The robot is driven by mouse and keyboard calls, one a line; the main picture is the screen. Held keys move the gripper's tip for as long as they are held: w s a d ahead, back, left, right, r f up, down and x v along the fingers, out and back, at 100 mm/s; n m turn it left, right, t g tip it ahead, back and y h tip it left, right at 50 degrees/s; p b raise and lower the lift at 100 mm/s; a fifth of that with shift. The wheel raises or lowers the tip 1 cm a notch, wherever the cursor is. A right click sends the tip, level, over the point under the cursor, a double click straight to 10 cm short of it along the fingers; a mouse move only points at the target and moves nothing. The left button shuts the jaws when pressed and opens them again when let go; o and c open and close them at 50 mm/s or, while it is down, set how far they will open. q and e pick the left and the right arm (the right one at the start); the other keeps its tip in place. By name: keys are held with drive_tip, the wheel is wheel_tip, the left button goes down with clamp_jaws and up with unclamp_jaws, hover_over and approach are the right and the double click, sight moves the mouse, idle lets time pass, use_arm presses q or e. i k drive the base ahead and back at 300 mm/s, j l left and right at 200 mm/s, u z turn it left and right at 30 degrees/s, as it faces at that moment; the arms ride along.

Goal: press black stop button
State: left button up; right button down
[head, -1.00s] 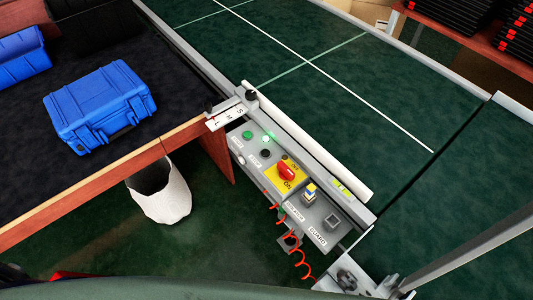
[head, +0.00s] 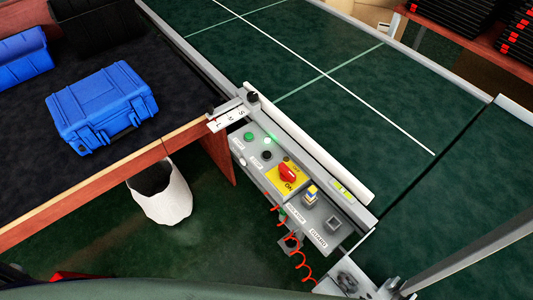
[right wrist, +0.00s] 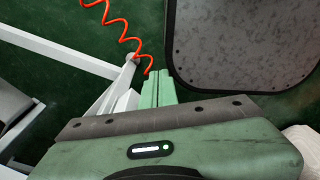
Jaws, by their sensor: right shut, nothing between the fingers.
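In the head view, the black stop button (head: 267,155) sits on the grey control box (head: 320,215) beside the conveyor. Nothing covers the black button. My right gripper (right wrist: 158,86) shows in the right wrist view, with its green fingers shut and empty over the dark green floor. The black button is not visible in that view. Neither gripper shows in the head view.
A red rotary switch (head: 287,173) on a yellow plate is close to the black button. A red coiled cable (right wrist: 121,24) hangs beyond the right gripper's fingers. A dark rounded panel (right wrist: 240,45) is at the right. A blue case (head: 100,108) lies on the left table.

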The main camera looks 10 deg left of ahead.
sight(266, 154)
drive_tip(key=z, duration=0.45)
drive_tip(key=j+z, duration=0.15)
drive_tip(key=z, duration=0.75)
drive_tip(key=j+z, duration=0.15)
drive_tip(key=z, duration=0.75)
drive_tip(key=j+z, duration=0.1)
drive_tip(key=z, duration=0.8)
drive_tip(key=k+j+z, duration=0.1)
drive_tip(key=z, duration=0.3)
drive_tip(key=k+z, duration=0.1)
drive_tip(key=z, duration=0.25)
drive_tip(key=k+j+z, duration=0.1)
drive_tip(key=z, duration=0.3)
drive_tip(key=k+u, duration=0.15)
drive_tip(key=k, duration=0.2)
drive_tip(key=k+j+u, duration=0.2)
drive_tip(key=k+u, duration=0.1)
drive_tip(key=u, duration=0.4)
drive_tip(key=j+u, duration=0.1)
drive_tip(key=u, duration=0.4)
drive_tip(key=k+j+u, duration=0.1)
drive_tip(key=u, duration=0.4)
drive_tip(key=j+u, duration=0.15)
drive_tip(key=u, duration=0.35)
drive_tip(key=k+j+u, duration=0.1)
drive_tip(key=u, duration=0.4)
drive_tip(key=j+u, duration=0.15)
drive_tip(key=u, duration=0.35)
